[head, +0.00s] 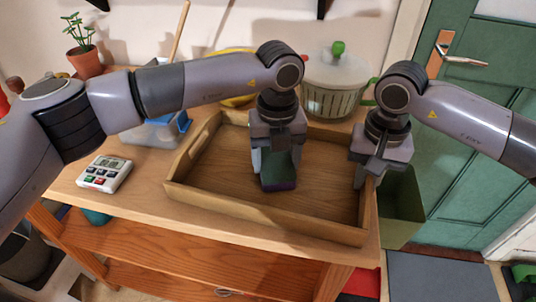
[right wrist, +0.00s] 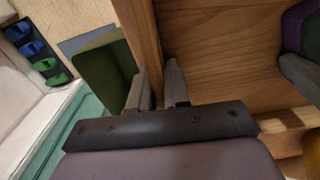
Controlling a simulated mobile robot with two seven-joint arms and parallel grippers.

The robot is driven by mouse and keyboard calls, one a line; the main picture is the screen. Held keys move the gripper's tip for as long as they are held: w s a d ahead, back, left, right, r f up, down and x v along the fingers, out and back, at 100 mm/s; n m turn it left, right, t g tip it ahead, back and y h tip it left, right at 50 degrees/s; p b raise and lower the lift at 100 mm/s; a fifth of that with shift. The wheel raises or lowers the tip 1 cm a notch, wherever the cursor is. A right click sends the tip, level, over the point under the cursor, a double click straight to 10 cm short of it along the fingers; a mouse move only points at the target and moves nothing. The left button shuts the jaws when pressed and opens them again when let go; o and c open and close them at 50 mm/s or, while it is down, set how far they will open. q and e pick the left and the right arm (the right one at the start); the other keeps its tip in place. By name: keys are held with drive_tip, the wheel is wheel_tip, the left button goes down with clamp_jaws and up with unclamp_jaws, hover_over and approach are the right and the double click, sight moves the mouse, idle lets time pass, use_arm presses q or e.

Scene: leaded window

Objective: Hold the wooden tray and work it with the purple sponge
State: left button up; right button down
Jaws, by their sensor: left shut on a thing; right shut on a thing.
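The wooden tray (head: 290,217) lies on the wooden worktop, its front wall near the worktop's front edge. My right gripper (head: 370,172) is shut on the tray's right wall; in the right wrist view its fingers (right wrist: 160,92) sit on both sides of that wall (right wrist: 143,35). My left gripper (head: 277,170) is shut on the purple sponge (head: 279,186), which has a green upper layer, and holds it down inside the tray. Whether the sponge touches the tray floor I cannot tell for sure. The sponge also shows at the right wrist view's upper right edge (right wrist: 312,38).
A white timer (head: 104,173) lies left of the tray. A clear container with a blue item (head: 178,125), a potted plant (head: 83,55) and a white spinner with a green knob (head: 340,85) stand behind. A green bin (head: 403,205) stands right of the worktop, before a green door (head: 490,95).

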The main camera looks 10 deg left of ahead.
use_arm(q)
drive_tip(key=shift+s+d, duration=0.25)
drive_tip(key=shift+d, duration=1.05)
use_arm(e)
drive_tip(key=shift+r, duration=0.1)
use_arm(q)
drive_tip(key=shift+r, duration=0.1)
drive_tip(key=shift+a+r, duration=0.1)
drive_tip(key=shift+r, duration=2.85)
drive_tip(key=shift+r, duration=0.15)
drive_tip(key=shift+r, duration=1.35)
use_arm(e)
drive_tip(key=c, duration=1)
unclamp_jaws()
